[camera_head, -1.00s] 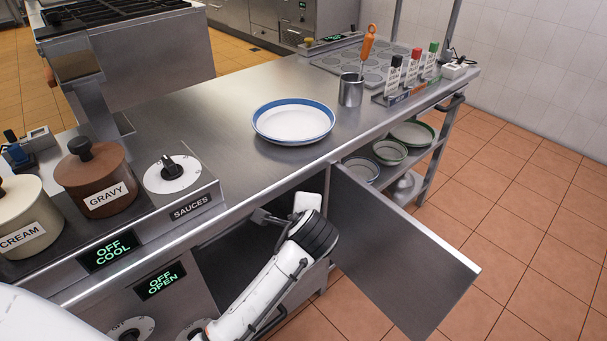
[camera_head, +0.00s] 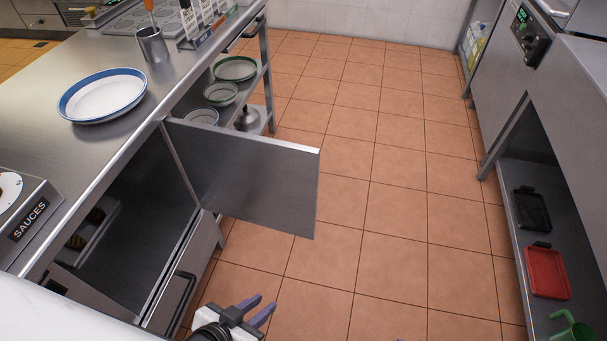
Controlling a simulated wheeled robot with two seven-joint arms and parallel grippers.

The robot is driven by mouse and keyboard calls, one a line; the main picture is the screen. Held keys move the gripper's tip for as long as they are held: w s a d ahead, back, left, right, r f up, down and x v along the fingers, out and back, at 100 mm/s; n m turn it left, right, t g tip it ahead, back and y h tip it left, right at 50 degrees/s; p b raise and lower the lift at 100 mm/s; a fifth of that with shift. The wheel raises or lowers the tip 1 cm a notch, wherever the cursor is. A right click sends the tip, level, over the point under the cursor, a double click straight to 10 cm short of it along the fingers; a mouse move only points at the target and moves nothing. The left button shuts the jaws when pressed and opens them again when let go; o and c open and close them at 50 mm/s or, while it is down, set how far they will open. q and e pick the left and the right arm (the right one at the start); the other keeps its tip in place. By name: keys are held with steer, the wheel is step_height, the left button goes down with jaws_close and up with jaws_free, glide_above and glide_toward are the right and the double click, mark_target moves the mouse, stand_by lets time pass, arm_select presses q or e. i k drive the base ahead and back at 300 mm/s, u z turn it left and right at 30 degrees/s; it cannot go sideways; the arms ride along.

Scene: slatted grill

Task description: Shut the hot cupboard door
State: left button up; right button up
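The hot cupboard door (camera_head: 250,180) is a flat steel panel. It stands wide open, sticking out from the counter front over the floor. The cupboard (camera_head: 135,240) is open, and a few brown items (camera_head: 95,215) show on a rack inside. My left gripper (camera_head: 265,304) is at the bottom of the view, outside the cupboard and on the near side of the door. Its two purple fingers are apart with nothing between them. It is clear of the door.
A blue-rimmed plate (camera_head: 102,96) and a steel pot (camera_head: 153,45) stand on the counter. Green-rimmed dishes (camera_head: 235,69) sit on a shelf beyond the door. Tiled floor (camera_head: 390,200) is clear. At right, an open unit holds a red tray (camera_head: 547,272) and a black tray (camera_head: 532,209).

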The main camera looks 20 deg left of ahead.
mark_target(252, 178)
steer(key=z, duration=0.5)
steer(key=i, duration=2.9)
steer(key=u, duration=5.7)
steer(key=k, duration=0.75)
steer(key=z, duration=1.35)
